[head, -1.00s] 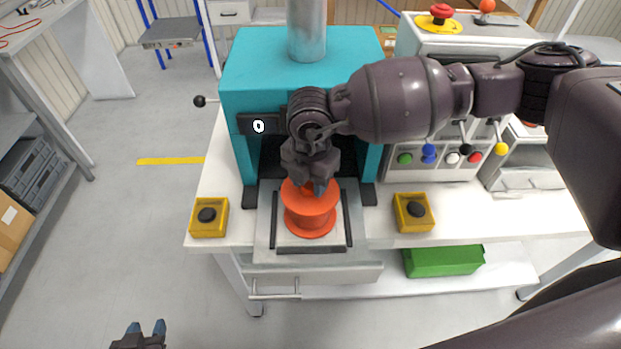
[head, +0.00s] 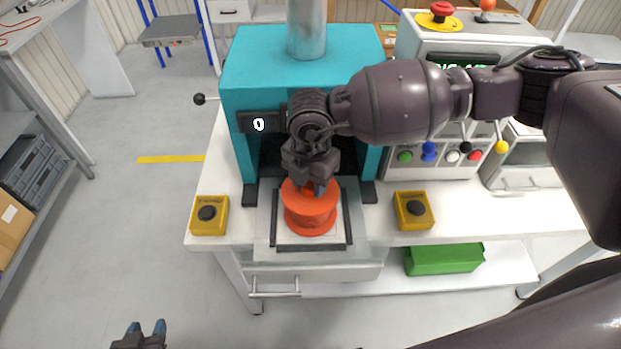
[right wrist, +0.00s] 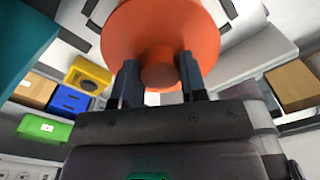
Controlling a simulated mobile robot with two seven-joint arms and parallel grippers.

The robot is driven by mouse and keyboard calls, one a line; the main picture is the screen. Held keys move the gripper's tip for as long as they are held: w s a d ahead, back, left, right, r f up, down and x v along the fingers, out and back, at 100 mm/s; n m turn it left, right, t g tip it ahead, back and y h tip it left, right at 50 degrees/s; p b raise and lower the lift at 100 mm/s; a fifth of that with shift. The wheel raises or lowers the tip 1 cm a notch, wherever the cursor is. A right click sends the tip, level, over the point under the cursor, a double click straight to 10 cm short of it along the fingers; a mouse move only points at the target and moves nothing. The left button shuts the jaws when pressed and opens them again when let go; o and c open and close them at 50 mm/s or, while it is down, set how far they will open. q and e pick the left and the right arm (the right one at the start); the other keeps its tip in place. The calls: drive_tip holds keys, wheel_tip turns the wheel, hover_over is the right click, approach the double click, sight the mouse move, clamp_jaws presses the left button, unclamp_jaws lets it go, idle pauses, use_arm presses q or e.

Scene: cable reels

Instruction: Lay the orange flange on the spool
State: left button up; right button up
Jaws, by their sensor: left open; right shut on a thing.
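My right gripper (head: 318,188) is shut on the orange flange (head: 296,198), fingers pointing down, above the press bed. In the right wrist view the flange (right wrist: 205,40) is a wide disc, and its round stub (right wrist: 159,68) sits between the two fingers. The orange spool (head: 312,226) stands upright directly below on the bed. The flange hides its top, and I cannot tell whether the two touch. My left gripper (head: 145,330) is open and empty at the bottom left, away from the bench.
The teal press (head: 245,75) stands behind the spool. Yellow button boxes (head: 222,228) and (head: 400,225) flank the grey bed (head: 265,228). A control cabinet (head: 408,45) with coloured knobs is at the right. A green bin (head: 443,259) lies on the lower shelf.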

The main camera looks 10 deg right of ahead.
use_arm(q)
drive_tip(key=shift+w+r, duration=0.1)
drive_tip(key=shift+w, duration=0.15)
use_arm(e)
drive_tip(key=shift+f, duration=0.25)
idle(0.3)
drive_tip(key=o, duration=1)
use_arm(q)
drive_tip(key=shift+s, duration=0.1)
use_arm(e)
drive_tip(key=shift+r, duration=0.25)
wheel_tip(320, 180, up, 9)
drive_tip(key=shift+r, duration=0.1)
use_arm(q)
drive_tip(key=shift+r, duration=0.15)
use_arm(e)
drive_tip(key=shift+r, duration=0.55)
